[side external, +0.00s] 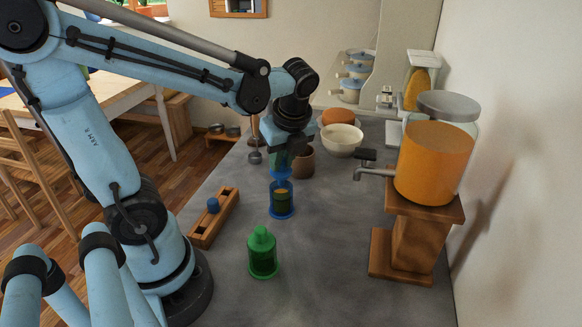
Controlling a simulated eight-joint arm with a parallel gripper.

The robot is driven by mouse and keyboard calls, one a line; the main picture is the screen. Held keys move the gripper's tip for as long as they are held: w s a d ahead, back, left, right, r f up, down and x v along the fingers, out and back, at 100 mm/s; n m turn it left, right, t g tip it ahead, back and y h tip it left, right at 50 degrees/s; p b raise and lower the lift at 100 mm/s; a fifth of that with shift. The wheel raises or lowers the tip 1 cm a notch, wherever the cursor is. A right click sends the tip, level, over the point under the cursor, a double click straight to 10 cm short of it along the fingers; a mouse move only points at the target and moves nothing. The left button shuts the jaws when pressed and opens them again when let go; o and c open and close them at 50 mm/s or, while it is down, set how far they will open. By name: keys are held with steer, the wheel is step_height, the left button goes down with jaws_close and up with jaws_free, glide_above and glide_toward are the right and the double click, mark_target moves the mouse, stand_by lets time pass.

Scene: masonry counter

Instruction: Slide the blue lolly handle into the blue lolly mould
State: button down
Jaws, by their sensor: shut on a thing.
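The blue lolly mould (282,208) stands upright on the grey counter, a clear blue cup with something yellow-brown showing inside. My gripper (281,157) points down right above it and is shut on the blue lolly handle (281,174). Only the handle's lower blue part shows clearly; the rest is hidden by the jaws. The handle looks lined up over the mould's mouth, its lower end close to the rim. I cannot tell whether it has entered.
A green mould with a green top (262,254) stands in front. A wooden rack (228,206) with a blue peg (213,204) lies left. A brown pot (303,163) and white bowl (342,140) stand behind, an orange drink dispenser (433,160) right.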

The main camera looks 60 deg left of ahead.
mark_target(283, 168)
steer(key=shift+f, duration=0.8)
steer(key=shift+f, duration=1.05)
stand_by(0.8)
steer(key=c, duration=1)
jaws_free()
steer(key=v, duration=1.2)
steer(key=shift+d, duration=0.1)
